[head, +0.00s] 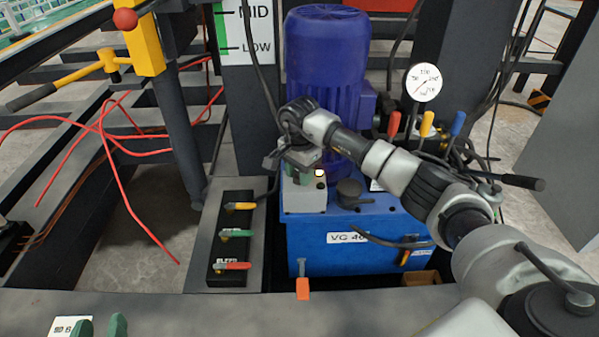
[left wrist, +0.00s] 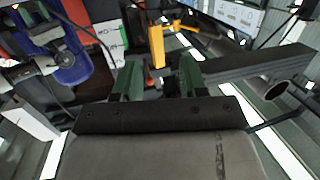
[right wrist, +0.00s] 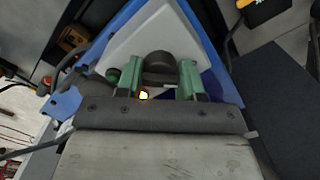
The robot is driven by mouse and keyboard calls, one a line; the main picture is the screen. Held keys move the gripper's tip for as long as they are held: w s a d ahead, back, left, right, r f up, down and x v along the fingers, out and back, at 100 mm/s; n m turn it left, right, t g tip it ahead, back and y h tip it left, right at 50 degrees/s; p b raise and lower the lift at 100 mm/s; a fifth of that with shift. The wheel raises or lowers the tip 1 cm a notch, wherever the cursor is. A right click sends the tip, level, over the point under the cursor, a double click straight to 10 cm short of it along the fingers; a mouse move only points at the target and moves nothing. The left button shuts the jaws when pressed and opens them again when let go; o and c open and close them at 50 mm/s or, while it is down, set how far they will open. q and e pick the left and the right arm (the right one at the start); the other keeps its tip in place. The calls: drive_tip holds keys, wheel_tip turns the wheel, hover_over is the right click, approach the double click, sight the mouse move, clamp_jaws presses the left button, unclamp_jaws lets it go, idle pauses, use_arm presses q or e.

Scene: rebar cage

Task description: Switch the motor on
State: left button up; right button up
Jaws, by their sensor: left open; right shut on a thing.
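The blue motor (head: 326,60) stands upright on the blue tank (head: 310,245). A pale switch box (head: 303,198) sits on the tank's near left, with a small lit white lamp (head: 320,173). My right gripper (head: 301,168) reaches down over this box. In the right wrist view its green fingers (right wrist: 160,80) are shut on a dark rotary knob (right wrist: 159,62) on the pale box face (right wrist: 150,35). A green button (right wrist: 112,75) and the glowing lamp (right wrist: 143,95) are beside it. The knob's pointer direction cannot be told. My left gripper (head: 102,327) is open and empty at the bottom left.
A panel with yellow, green and red lever handles (head: 233,233) is left of the tank. A pressure gauge (head: 424,82) and red, yellow and blue levers (head: 427,124) stand right of the motor. Red hoses (head: 125,190) hang left. A dark beam (head: 230,305) crosses the front.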

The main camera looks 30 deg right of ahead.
drive_tip(key=m+p, duration=0.3)
drive_tip(key=m, duration=0.1)
drive_tip(key=shift+r, duration=0.2)
drive_tip(key=m+p, duration=0.2)
drive_tip(key=m, duration=0.2)
drive_tip(key=shift+m, duration=0.4)
drive_tip(key=shift+m+p, duration=0.4)
use_arm(q)
drive_tip(key=s+a+f+g+y+p, duration=0.1)
drive_tip(key=s+a+f+g+y, duration=0.2)
drive_tip(key=s+g, duration=0.35)
drive_tip(key=s+a+f+g+y+p, duration=0.1)
drive_tip(key=s+a+f+g, duration=0.1)
drive_tip(key=s+f+g, duration=0.35)
use_arm(e)
drive_tip(key=m, duration=0.2)
drive_tip(key=shift+m, duration=0.4)
drive_tip(key=m+p, duration=0.2)
drive_tip(key=m, duration=0.2)
drive_tip(key=shift+f+m, duration=0.1)
drive_tip(key=shift+m, duration=0.3)
use_arm(q)
wheel_tip(320, 180, down, 10)
drive_tip(key=w+g, duration=0.1)
drive_tip(key=shift+r+n+g, duration=0.15)
drive_tip(key=shift+n+g, duration=0.15)
use_arm(e)
drive_tip(key=shift+m, duration=0.5)
use_arm(q)
drive_tip(key=shift+d, duration=0.1)
